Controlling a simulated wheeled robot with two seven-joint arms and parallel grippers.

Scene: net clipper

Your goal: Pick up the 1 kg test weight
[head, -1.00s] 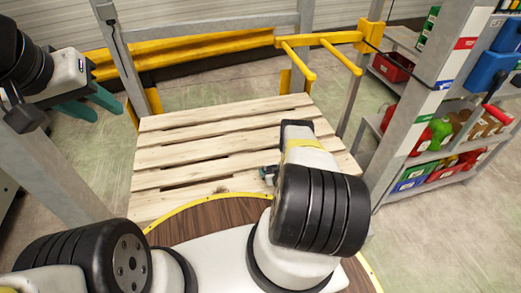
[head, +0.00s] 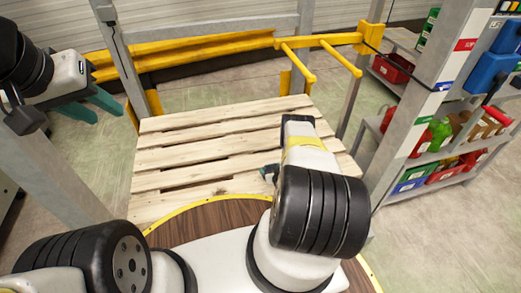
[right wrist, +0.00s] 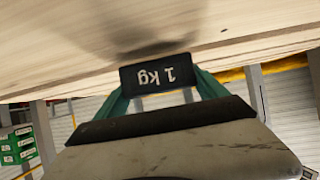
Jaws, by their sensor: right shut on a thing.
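The 1 kg test weight (right wrist: 157,75) is a small black block with white "1 kg" lettering, upside down in the right wrist view. My right gripper (right wrist: 160,92) has its green fingers shut on the weight, one on each side. The weight is close to the pale wood, with a soft dark shadow beside it; I cannot tell whether they touch. In the head view only a bit of my right gripper (head: 268,172) shows over the pallet (head: 185,158); my arm hides the rest and the weight. My left gripper (head: 109,119) is open and empty at upper left.
A round brown wooden top (head: 215,218) with a yellow rim is in front of the pallet. A grey post stands at left. Yellow rails (head: 190,52) run behind the pallet. A shelf with red, green and blue bins (head: 447,172) stands at right. The pallet's left part is bare.

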